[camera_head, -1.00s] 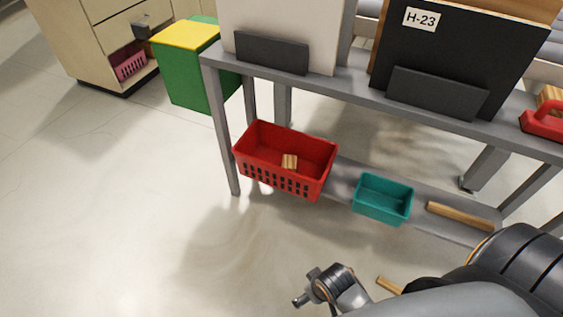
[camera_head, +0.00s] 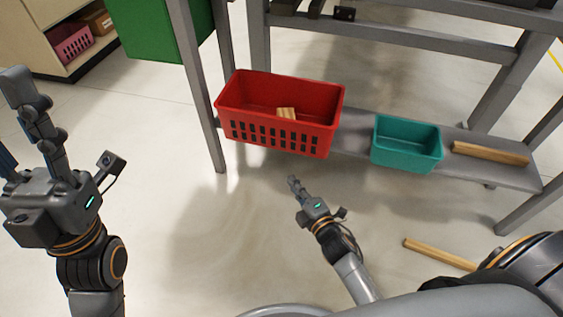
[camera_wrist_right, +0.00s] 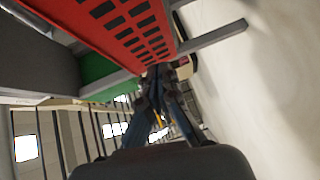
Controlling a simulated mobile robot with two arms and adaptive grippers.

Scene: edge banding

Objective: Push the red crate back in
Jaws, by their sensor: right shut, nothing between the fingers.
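The red crate (camera_head: 281,139) sits on the left part of the low grey shelf, its slotted front sticking out past the shelf's front edge. A small wooden block (camera_head: 286,113) lies inside it. My right gripper (camera_head: 293,182) is shut and empty, in front of and lower than the crate in the head view, with a visible gap. The right wrist view shows the crate's slotted side (camera_wrist_right: 125,25) close by the shut fingertips (camera_wrist_right: 157,76). My left gripper (camera_head: 10,112) is raised at the left edge, fingers spread, far from the crate; one finger is partly cut off.
A teal bin (camera_head: 407,146) and a wooden strip (camera_head: 489,153) share the shelf (camera_head: 357,139) to the right. Another wooden strip (camera_head: 438,254) lies on the floor. The shelf's front left leg (camera_head: 202,100) stands beside the crate. A green bin (camera_head: 160,30) is behind left.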

